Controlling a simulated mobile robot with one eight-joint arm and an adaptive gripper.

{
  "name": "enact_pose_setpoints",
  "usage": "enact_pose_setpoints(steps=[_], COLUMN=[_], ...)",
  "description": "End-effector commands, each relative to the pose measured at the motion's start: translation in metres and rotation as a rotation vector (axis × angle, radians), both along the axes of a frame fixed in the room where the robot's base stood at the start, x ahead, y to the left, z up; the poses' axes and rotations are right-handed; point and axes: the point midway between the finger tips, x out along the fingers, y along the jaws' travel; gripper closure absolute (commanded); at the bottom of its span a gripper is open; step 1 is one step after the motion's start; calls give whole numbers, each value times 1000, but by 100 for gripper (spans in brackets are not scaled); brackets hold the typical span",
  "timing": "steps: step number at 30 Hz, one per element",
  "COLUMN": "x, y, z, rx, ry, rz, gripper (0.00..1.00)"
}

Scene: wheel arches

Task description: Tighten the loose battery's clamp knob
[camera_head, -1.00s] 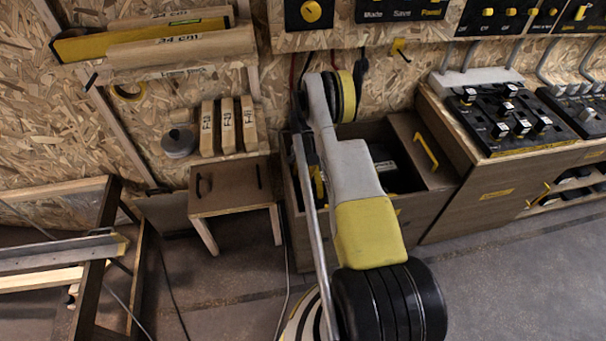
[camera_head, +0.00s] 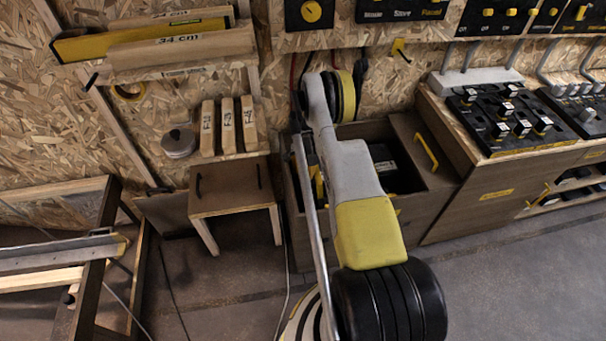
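A dark battery-like box (camera_head: 384,166) sits inside an open brown wooden bin (camera_head: 437,190) against the chipboard wall, partly hidden behind my arm. A yellow part (camera_head: 318,182) shows in the bin just left of my arm. I cannot make out the clamp knob or tell whether a battery is loose. My arm reaches from the bottom of the view up over the bin. Its far end is at the wall side of the bin, and my gripper's fingers are hidden behind the arm.
A small brown stool (camera_head: 232,190) stands left of the bin. A black charger board (camera_head: 506,118) lies on the cabinet (camera_head: 480,195) at right. A sawhorse-like frame (camera_head: 90,275) stands at lower left. Shelves with wooden blocks (camera_head: 228,125) hang above the stool. Floor is free at lower right.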

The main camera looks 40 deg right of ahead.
Motion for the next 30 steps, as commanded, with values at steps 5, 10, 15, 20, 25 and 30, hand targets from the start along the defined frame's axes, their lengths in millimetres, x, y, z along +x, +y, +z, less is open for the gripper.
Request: enact_pose_setpoints(steps=[5,10,15,20,25,30], x=[-1,-1,0,-1,-3,-4], y=[1,1,0,1,1,0], z=[-1,0,5,31,70,101], rx=[3,2,1,1,2,2], ry=[2,1,1,1,1,1], rz=[0,1,1,1,1,1], gripper=[41,41,41,41,41,41])
